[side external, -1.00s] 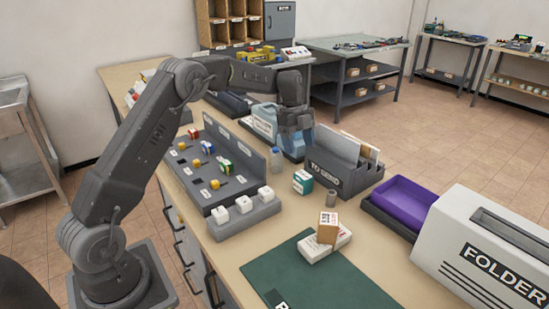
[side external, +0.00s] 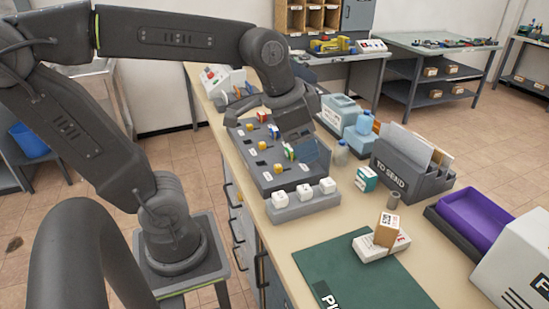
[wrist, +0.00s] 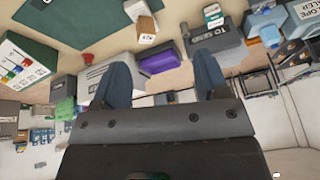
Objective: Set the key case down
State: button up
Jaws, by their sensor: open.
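The grey rack (side external: 262,186) holds several coloured items, with white cubes in front.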

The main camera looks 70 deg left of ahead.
jog(key=s+f+n+t, duration=0.1)
jog(key=s+f+n, duration=0.1)
jog(key=s, duration=0.3)
jog(key=shift+s+d+f+n, duration=0.3)
jog(key=shift+d+f+n, duration=0.1)
jog(key=shift+n, duration=0.1)
